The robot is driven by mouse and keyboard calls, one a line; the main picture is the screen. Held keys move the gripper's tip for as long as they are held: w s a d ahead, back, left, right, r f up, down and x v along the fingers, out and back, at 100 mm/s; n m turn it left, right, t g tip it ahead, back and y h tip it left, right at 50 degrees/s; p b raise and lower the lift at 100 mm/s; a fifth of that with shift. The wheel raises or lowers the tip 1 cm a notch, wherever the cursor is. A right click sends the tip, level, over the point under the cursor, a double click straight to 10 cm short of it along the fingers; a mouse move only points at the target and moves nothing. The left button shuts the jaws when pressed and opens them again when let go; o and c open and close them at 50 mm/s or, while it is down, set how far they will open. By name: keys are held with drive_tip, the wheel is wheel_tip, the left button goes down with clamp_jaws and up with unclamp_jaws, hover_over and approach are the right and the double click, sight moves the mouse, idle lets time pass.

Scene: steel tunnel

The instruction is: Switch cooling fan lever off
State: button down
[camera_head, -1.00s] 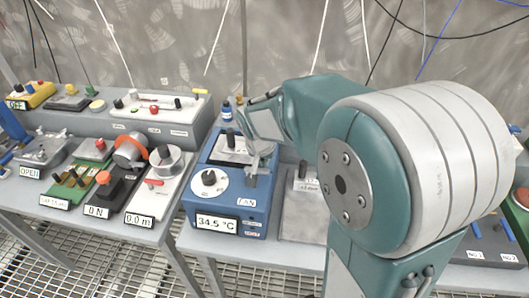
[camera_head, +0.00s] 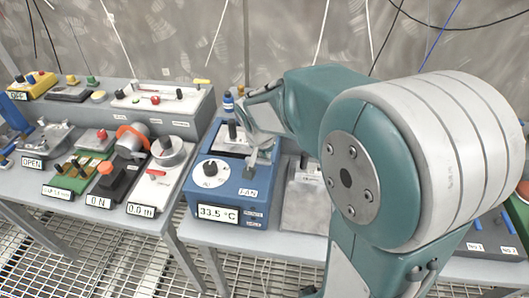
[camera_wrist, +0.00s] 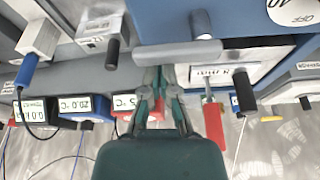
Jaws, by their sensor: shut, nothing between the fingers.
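The blue cooling fan box (camera_head: 255,215) stands on the bench in the head view, with a FAN label (camera_head: 248,193) and a display (camera_head: 217,212) reading 33.5 °C. My gripper (camera_head: 260,155) is shut and empty, close beside this lever. In the wrist view my gripper (camera_wrist: 156,78) borders a grey bar (camera_wrist: 178,52) below the lever. I cannot tell whether it touches the lever.
A second black lever (camera_head: 232,129) stands on the box's rear white plate, left of my gripper. A grey device (camera_head: 303,205) is right of the box. More panels crowd the left bench, including a red-knobbed one (camera_head: 106,168). My arm hides much of the right side.

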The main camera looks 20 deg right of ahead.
drive_tip(key=shift+s+a+m, duration=0.1)
drive_tip(key=shift+s+m, duration=0.05)
drive_tip(key=shift+m, duration=0.35)
drive_tip(key=m, duration=0.1)
drive_tip(key=s+m+g+h, duration=0.1)
drive_tip(key=m, duration=0.1)
drive_tip(key=shift+a, duration=0.2)
drive_tip(key=m, duration=0.1)
drive_tip(key=s+m, duration=0.1)
drive_tip(key=m, duration=0.1)
drive_tip(key=shift+a+g, duration=0.3)
drive_tip(key=shift+g, duration=0.1)
drive_tip(key=m, duration=0.2)
drive_tip(key=a+m+g, duration=0.1)
drive_tip(key=shift+s+m+h, duration=0.3)
drive_tip(key=m, duration=0.1)
drive_tip(key=a+m+g, duration=0.1)
drive_tip(key=m, duration=0.2)
drive_tip(key=shift+s+a, duration=0.2)
drive_tip(key=shift+s, duration=0.05)
drive_tip(key=shift+w, duration=0.2)
drive_tip(key=shift+w+d, duration=0.1)
drive_tip(key=shift+w, duration=0.55)
drive_tip(key=shift+d, duration=0.15)
